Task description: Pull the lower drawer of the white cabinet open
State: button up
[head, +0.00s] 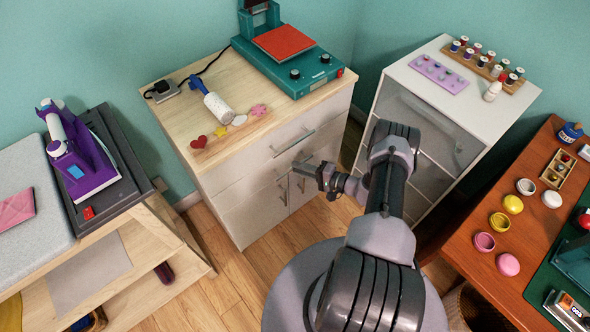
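The white cabinet (240,188) with a light wood top stands at the centre in the head view. Its upper drawer (262,152) looks closed, with a long bar handle (293,143). Doors with upright handles (284,191) sit below.
A second white cabinet with grey fronts (420,125) stands to the right. A wooden bench (150,262) is at left, a brown table (480,205) at right. Floor before the cabinet is clear.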

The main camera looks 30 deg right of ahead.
jog(key=shift+x, duration=1)
jog(key=shift+c, duration=0.4)
grip_shut()
dwell(0.4)
